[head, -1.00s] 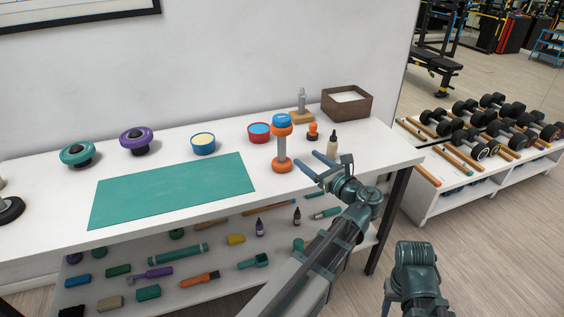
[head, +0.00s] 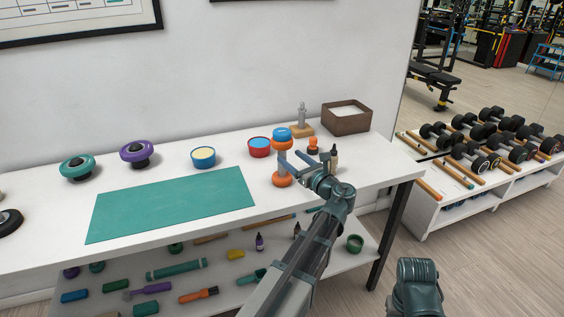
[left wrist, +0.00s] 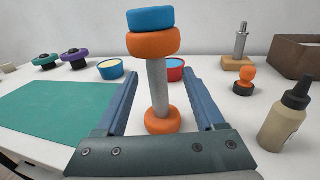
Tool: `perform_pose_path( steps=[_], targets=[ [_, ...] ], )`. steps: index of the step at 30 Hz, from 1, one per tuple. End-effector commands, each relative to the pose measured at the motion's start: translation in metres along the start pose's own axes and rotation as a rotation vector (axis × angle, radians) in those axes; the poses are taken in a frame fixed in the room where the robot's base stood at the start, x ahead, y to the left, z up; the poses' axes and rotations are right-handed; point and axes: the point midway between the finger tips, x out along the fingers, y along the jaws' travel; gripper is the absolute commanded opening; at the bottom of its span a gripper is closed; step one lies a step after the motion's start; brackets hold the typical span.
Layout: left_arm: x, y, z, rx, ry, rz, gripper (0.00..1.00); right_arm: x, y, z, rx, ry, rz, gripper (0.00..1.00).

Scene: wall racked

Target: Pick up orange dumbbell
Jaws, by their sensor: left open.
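The orange dumbbell (head: 282,180) stands upright on the white table, with orange ends, a grey handle and a blue piece on top. In the left wrist view the dumbbell (left wrist: 158,85) rises between the two fingers. My left gripper (head: 291,160) is open, with one finger on each side of the handle and a gap to each side. Part of the handle is hidden behind the gripper in the head view. My right arm shows at the bottom right, but its gripper fingers cannot be made out.
A beige bottle (left wrist: 287,115) stands close to the right of my left gripper. Red (head: 259,147) and blue (head: 203,157) bowls, an orange knob (head: 313,145) and a brown box (head: 346,118) stand behind. A green mat (head: 170,205) lies left. A shelf below holds small items.

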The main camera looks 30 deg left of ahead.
Motion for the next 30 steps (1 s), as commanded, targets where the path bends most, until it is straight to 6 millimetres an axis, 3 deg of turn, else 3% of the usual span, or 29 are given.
perform_pose_path(
  steps=[5, 15, 22, 30],
  targets=[
    [0.007, 0.001, 0.001, 0.0, 0.0, 0.002, 0.71, -0.001, 0.0, 0.0, 0.0, 0.0, 0.0, 0.5],
    [0.05, 0.004, 0.002, 0.0, 0.0, 0.001, 0.71, -0.002, 0.0, 0.0, 0.0, 0.0, 0.0, 0.5],
    [0.052, 0.005, 0.002, 0.0, 0.0, 0.0, 0.71, -0.002, 0.0, 0.0, 0.0, 0.0, 0.0, 0.5],
    [0.051, 0.005, 0.002, 0.0, 0.0, 0.0, 0.22, -0.002, 0.0, 0.0, 0.0, 0.0, 0.0, 0.5]
  ],
)
